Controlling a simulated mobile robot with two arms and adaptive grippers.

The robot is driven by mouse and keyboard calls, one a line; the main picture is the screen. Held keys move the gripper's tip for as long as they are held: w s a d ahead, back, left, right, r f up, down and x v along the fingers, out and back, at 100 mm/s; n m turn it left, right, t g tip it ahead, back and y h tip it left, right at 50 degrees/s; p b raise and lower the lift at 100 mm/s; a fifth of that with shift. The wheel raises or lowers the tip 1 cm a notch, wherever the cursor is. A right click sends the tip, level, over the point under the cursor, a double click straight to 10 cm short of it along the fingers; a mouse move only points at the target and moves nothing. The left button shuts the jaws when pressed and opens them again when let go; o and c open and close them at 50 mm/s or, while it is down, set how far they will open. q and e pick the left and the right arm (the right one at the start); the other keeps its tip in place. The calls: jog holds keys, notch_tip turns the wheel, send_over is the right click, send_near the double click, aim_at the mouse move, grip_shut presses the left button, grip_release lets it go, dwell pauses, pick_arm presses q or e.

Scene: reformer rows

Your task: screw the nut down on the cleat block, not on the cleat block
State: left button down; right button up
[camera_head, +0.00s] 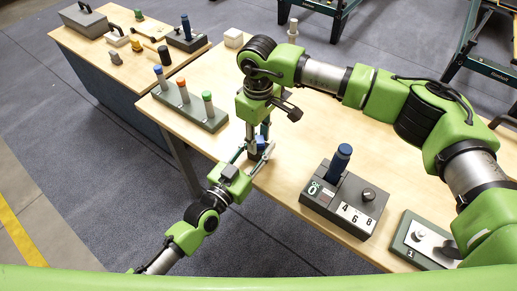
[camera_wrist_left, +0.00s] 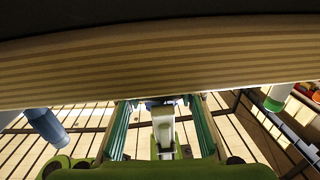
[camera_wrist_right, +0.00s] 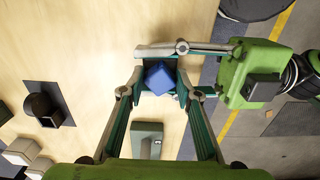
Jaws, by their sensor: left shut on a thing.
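My left gripper (camera_head: 256,155) comes in from the lower left at the table's near edge. It is shut on a small blue piece (camera_wrist_right: 160,78), with a finger on either side in the right wrist view. My right gripper (camera_head: 258,140) points down from above at the same spot. In the right wrist view its fingers (camera_wrist_right: 158,82) stand to either side of the blue piece, with a narrow gap seen beside it. The fingers hide most of the piece, so I cannot tell nut from cleat block. In the left wrist view the left fingers (camera_wrist_left: 162,105) reach towards the table edge.
A grey stand (camera_head: 203,122) carries blue, orange and green-capped posts. A dark box (camera_head: 318,200) with a blue handle and number cards stands to the right, with another grey box (camera_head: 415,250) beyond. A white block (camera_head: 233,38) is at the back. A second table (camera_head: 115,68) holds several items.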

jog(key=shift+c, duration=0.7)
jog(key=shift+m, duration=1.7)
jog(key=o, duration=1.2)
jog(key=shift+r, duration=2.3)
